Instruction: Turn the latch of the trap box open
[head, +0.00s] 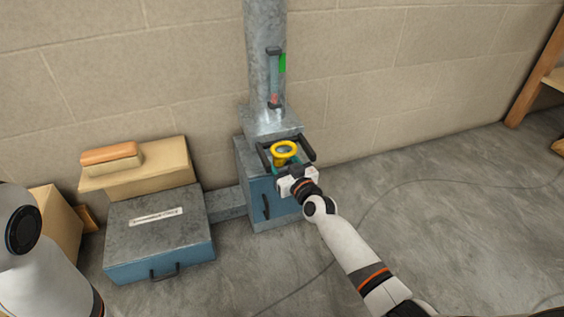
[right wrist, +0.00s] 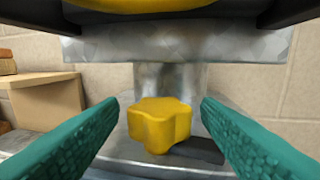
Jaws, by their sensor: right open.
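A blue box with a grey metal top (head: 270,190) stands against the wall under a metal duct and has a dark handle on its front. A yellow ring (head: 284,150) sits over its top, between two dark bars. My right gripper (head: 279,168) is at the top front of this box. In the right wrist view, its teal fingers are open on either side of a yellow lobed knob (right wrist: 159,124), with gaps to both sides. The knob is in front of a grey metal post. Part of my left arm shows at the left edge; its gripper is out of view.
A low blue case (head: 160,262) with a label and front handle stands to the left. Behind it, a tan box (head: 172,172) carries a wooden-handled tool (head: 110,154). The floor (head: 450,220) to the right is open, with a thin cable.

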